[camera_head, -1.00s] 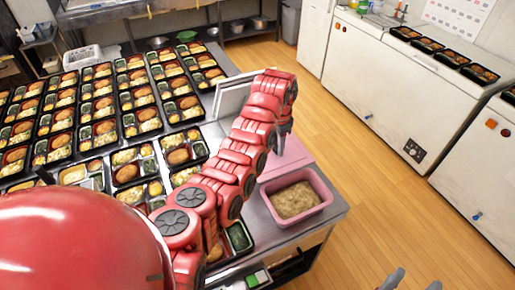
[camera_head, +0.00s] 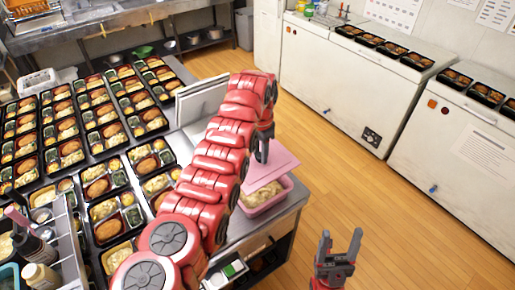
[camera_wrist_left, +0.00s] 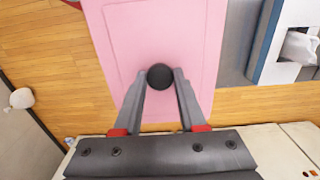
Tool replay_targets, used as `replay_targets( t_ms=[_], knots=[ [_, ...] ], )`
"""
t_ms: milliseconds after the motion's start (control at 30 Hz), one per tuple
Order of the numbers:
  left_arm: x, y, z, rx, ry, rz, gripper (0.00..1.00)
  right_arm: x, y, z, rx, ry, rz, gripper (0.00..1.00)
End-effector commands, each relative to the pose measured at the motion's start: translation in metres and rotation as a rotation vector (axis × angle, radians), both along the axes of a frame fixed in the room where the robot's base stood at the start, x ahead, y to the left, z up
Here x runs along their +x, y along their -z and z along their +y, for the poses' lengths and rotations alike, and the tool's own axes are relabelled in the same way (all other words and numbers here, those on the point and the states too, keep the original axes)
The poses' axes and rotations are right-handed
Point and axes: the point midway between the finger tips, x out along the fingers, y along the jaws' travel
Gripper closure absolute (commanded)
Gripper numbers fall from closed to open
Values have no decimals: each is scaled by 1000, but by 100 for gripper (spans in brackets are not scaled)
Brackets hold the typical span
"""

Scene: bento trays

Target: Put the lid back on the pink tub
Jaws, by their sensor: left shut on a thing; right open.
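The pink tub (camera_head: 268,206) stands at the table's near right corner, with pale brown food in it. The flat pink lid (camera_head: 280,161) is over the far part of the tub, tilted in the picture; the near part of the food still shows. My left gripper (camera_head: 262,155) is shut on the lid's round black knob (camera_wrist_left: 160,77), seen between the fingers in the left wrist view. I cannot tell whether the lid touches the rim. My right gripper (camera_head: 340,248) is open and empty, out over the floor to the right of the table.
Many filled bento trays (camera_head: 108,110) cover the table to the left. A whitish upright panel (camera_head: 200,98) stands behind my left arm. White chest freezers (camera_head: 330,75) line the right wall. Wooden floor is free between them and the table.

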Motion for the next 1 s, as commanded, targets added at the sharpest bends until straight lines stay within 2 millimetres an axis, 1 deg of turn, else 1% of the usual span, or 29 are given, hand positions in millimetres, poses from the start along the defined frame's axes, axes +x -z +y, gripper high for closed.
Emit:
replay_targets(
  t_ms=[233,400,600,700,833,1000],
  knots=[
    [-1,33,1,1,0,5,100,0,-1,0,0,0,0,37],
    [0,57,0,0,1,0,100,0,9,0,0,0,0,37],
    [-1,86,0,0,1,1,100,0,29,0,0,0,0,37],
    [0,101,0,0,0,-1,100,0,43,0,0,0,0,37],
    [0,111,1,0,-1,-1,100,0,54,0,0,0,0,37],
    [1,115,1,0,-1,-1,100,0,57,0,0,0,0,37]
  ],
)
